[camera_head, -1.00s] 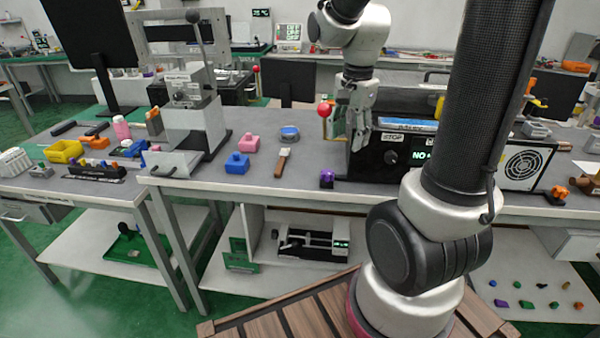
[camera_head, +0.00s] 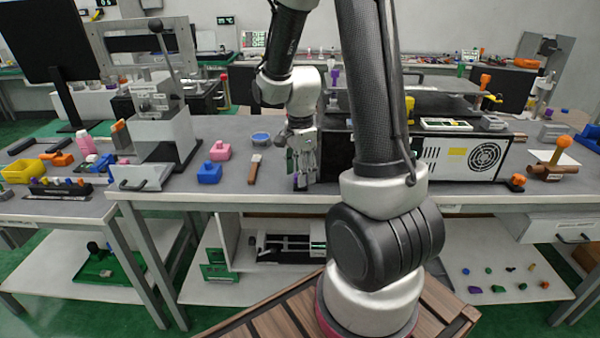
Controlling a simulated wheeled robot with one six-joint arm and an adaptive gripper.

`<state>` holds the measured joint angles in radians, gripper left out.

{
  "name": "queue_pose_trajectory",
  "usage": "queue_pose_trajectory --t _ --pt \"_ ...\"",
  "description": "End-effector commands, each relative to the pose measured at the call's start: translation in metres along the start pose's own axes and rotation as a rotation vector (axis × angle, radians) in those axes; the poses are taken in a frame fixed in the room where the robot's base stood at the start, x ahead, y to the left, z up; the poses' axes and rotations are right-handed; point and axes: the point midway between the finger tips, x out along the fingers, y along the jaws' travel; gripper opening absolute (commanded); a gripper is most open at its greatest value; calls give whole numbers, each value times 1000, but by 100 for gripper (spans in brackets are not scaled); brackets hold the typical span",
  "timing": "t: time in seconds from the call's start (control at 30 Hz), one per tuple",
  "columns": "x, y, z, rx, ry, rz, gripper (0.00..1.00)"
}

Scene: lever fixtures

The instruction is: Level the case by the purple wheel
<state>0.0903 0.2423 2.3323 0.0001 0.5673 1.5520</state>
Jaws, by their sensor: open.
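The case (camera_head: 508,160) is a long black and white box on the bench, with a fan grille on its right front. My arm hides its middle. An orange wheel (camera_head: 517,181) shows at its right front foot. My gripper (camera_head: 302,183) points down in front of the case's left end, close above the bench top, with its jaws open. The purple wheel cannot be made out now; it seems to be hidden behind my gripper. I cannot tell whether the jaws are around the wheel or beside it, or whether the case is level.
Left of my gripper lie a brown-handled tool (camera_head: 254,170), a blue block (camera_head: 209,173), a pink block (camera_head: 220,151) and a round blue-topped tin (camera_head: 261,138). A lever fixture (camera_head: 160,140) stands further left. An orange-knobbed lever (camera_head: 557,157) stands at the right.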

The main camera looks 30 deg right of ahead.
Motion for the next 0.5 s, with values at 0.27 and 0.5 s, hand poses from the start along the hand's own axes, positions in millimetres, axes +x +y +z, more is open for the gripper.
queue_pose_trajectory --t 0.27,0.5 --pt "5 0 0 -1 0 0 52" --pt "5 0 0 -1 0 0 18"
